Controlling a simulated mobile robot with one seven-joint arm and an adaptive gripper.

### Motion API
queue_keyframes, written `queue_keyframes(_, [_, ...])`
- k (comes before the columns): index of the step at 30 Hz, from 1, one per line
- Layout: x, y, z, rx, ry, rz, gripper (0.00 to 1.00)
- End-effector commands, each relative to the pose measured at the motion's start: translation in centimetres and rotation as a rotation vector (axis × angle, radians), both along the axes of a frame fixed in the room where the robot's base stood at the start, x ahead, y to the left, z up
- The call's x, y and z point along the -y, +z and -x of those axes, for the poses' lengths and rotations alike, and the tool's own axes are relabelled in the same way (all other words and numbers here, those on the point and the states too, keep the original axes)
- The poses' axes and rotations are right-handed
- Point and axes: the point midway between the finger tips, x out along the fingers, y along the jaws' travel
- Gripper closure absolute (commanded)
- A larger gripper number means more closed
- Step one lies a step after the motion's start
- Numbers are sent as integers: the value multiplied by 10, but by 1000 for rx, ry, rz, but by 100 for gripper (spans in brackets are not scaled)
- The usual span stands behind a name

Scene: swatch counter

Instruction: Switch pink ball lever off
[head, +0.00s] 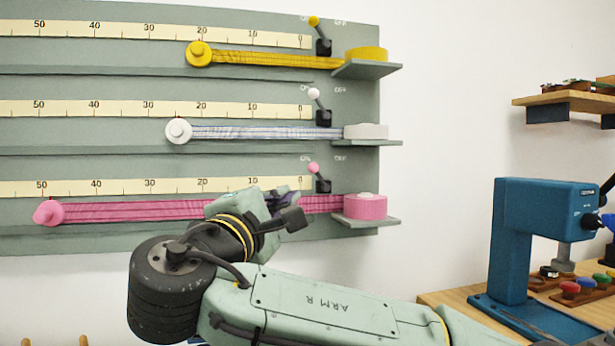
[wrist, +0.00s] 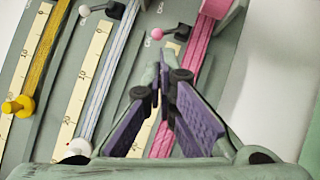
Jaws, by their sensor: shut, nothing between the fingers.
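The pink ball lever (head: 314,168) sits on the grey board above the right end of the pink ribbon. Its ball leans up and to the left from a black base (head: 323,186). In the wrist view the pink ball (wrist: 156,34) is beyond my fingertips, apart from them. My gripper (head: 288,197) is shut and empty, in front of the pink ribbon (head: 130,210), just below and left of the lever. In the wrist view my gripper (wrist: 166,76) has its purple-padded fingers together at the tips. The small labels by the lever are too blurred to read.
A white ball lever (head: 314,94) and a yellow ball lever (head: 314,21) stand above, leaning the same way. A small shelf (head: 380,222) holds the pink roll (head: 366,206) right of my gripper. A blue press (head: 540,215) stands on a bench at right.

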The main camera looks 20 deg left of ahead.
Motion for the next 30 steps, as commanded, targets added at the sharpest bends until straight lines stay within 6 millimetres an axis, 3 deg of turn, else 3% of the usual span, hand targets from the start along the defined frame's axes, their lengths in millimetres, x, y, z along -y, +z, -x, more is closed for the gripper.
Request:
queue_keyframes(18, [1,24,-114,-2,-4,0,100])
queue_keyframes(24, [0,25,-129,-2,-3,-1,100])
queue_keyframes(30, [0,25,-131,-1,-1,0,100])
